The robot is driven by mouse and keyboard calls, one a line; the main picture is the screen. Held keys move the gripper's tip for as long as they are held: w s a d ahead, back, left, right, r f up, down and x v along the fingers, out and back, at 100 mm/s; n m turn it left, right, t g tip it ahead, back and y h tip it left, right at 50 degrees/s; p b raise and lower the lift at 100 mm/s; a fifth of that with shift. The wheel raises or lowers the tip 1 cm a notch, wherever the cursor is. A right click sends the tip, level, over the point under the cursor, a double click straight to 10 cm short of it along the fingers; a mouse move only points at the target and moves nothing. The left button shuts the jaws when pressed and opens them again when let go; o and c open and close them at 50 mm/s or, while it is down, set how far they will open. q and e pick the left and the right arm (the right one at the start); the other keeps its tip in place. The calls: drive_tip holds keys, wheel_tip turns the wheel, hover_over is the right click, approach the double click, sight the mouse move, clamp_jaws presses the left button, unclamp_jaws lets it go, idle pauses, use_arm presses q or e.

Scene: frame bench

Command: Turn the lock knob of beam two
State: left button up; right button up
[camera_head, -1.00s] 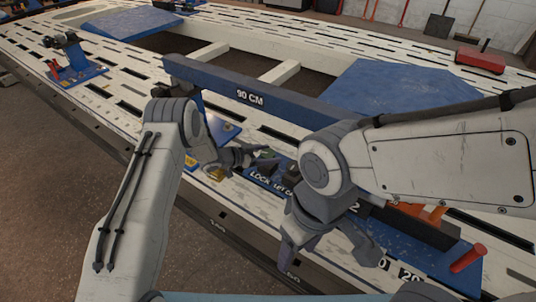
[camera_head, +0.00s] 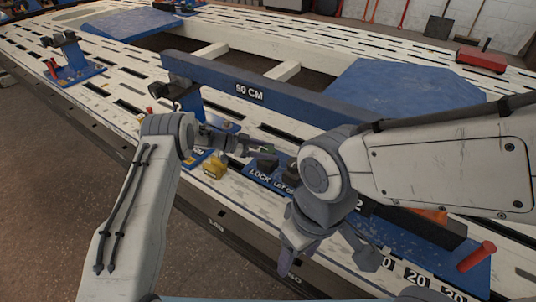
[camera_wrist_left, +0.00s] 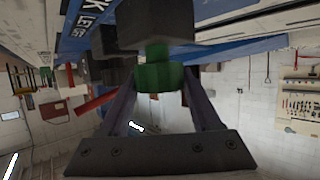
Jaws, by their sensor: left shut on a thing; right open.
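My left gripper (camera_head: 262,148) is shut on a small green knob (camera_wrist_left: 158,77), which sits between its two fingers in the left wrist view. The knob joins a dark block (camera_wrist_left: 155,22). In the head view it is mostly hidden by the fingers, beside a dark block (camera_head: 266,162) on the blue plate (camera_head: 258,178) lettered LOCK and LET GO. A blue beam (camera_head: 300,103) marked 90 CM runs behind it. My right gripper (camera_head: 328,264) is open and empty over the bench's front edge, with its fingers pointing down.
A yellow part (camera_head: 215,166) stands just below my left wrist. A red handle (camera_head: 477,256) sticks up at the front right. A blue panel (camera_head: 400,90) lies behind the beam. Another blue stand (camera_head: 73,62) is at the far left.

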use_arm(q)
drive_tip(key=o, duration=1.4)
drive_tip(key=shift+c, duration=0.2)
drive_tip(key=p+v, duration=0.3)
drive_tip(key=v, duration=0.7)
drive_tip(key=shift+r, duration=0.2)
drive_tip(key=shift+a, duration=0.15)
